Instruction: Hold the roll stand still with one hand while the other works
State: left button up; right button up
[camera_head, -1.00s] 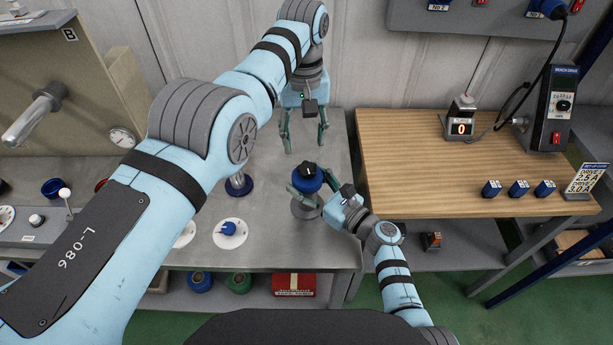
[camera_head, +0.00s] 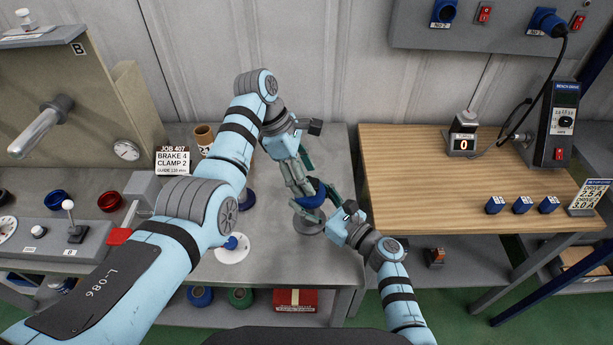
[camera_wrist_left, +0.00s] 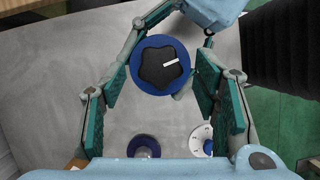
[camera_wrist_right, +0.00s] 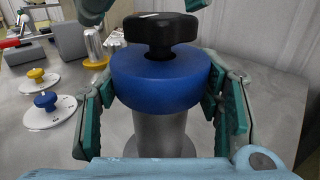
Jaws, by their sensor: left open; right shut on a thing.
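The roll stand is a grey post on a round base (camera_head: 309,225). It has a blue collar (camera_wrist_right: 160,82) and a black star knob (camera_wrist_right: 160,32) on top. My right gripper (camera_head: 322,202) is shut on the blue collar, with a finger on each side in the right wrist view. My left gripper (camera_head: 306,183) is open above the knob and tilted down toward it. In the left wrist view, the black knob (camera_wrist_left: 160,68) with its white line lies between the spread fingers, which appear apart from it. The head view partly hides the knob behind the left fingers.
A white disc with a blue knob (camera_head: 232,246) lies on the grey bench near my left arm. A job card (camera_head: 172,160) reads brake 4, clamp 2. A wooden-topped table (camera_head: 440,185) with blue blocks (camera_head: 522,205) stands at right. A grey lever box (camera_head: 78,232) is at left.

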pick_arm(q)
jog(key=shift+d+f, duration=0.2)
jog(key=shift+f, duration=0.4)
jog(key=c, duration=1.2)
jog(key=shift+o, duration=0.2)
jog(key=shift+m, duration=0.8)
jog(key=o, duration=1.2)
jog(key=shift+c, duration=0.2)
jog(key=v, duration=1.2)
jog(key=shift+w, duration=0.2)
